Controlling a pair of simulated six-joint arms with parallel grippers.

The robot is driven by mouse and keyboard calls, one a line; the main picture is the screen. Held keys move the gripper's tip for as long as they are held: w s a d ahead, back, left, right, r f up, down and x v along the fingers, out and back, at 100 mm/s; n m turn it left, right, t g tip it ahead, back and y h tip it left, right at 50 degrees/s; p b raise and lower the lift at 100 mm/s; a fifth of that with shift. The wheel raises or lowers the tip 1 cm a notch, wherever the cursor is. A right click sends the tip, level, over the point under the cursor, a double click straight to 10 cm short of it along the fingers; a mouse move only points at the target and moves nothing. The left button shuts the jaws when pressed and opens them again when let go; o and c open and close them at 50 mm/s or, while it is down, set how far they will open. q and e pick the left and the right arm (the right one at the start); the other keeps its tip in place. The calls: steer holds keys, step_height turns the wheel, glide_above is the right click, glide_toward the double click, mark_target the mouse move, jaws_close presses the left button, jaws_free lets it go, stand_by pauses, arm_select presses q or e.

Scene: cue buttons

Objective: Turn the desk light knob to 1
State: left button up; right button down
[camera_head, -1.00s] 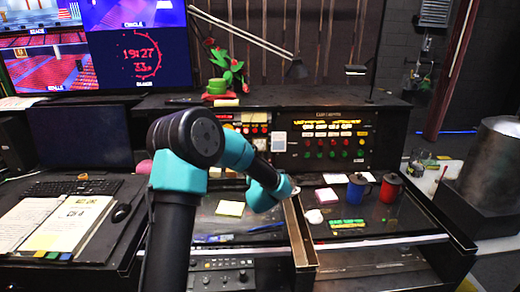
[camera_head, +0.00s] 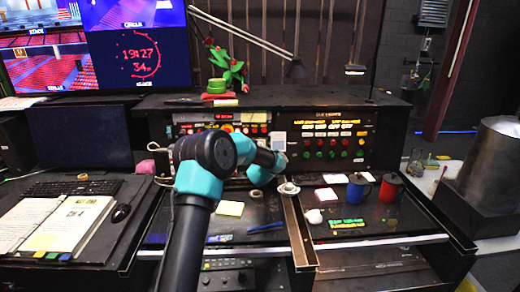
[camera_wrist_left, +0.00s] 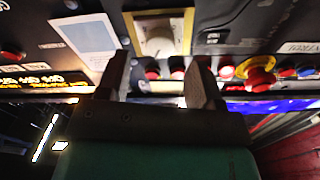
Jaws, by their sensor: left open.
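The knob (camera_wrist_left: 158,42) is a pale round dial in a yellow frame on the dark control panel, seen in the left wrist view. My left gripper (camera_wrist_left: 158,82) is open, its two dark fingers to either side and just short of the knob, with nothing between them. I cannot tell the knob's setting. In the head view my left arm reaches over the desk to the panel, and its wrist hides the gripper tips and the knob. My right gripper is in neither view.
A pale card (camera_wrist_left: 85,40) is on the panel beside the knob, also seen in the head view (camera_head: 278,141). Several red buttons and a red mushroom button (camera_wrist_left: 260,78) sit close to the fingers. Blue (camera_head: 357,190) and red (camera_head: 391,187) mugs stand on the desk at right.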

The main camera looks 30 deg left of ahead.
arm_select(q)
steer(key=shift+x, duration=1.4)
steer(key=shift+c, duration=0.2)
steer(key=c, duration=0.9)
steer(key=shift+n, duration=0.4)
steer(key=n+g, duration=0.1)
steer(key=n, duration=0.6)
steer(key=n+g+y, duration=0.1)
steer(key=n, duration=0.7)
steer(key=n+g, duration=0.1)
steer(key=n, duration=0.6)
steer(key=shift+r+n+g+y, duration=0.1)
steer(key=shift+n+g+y, duration=0.2)
steer(key=shift+y, duration=0.1)
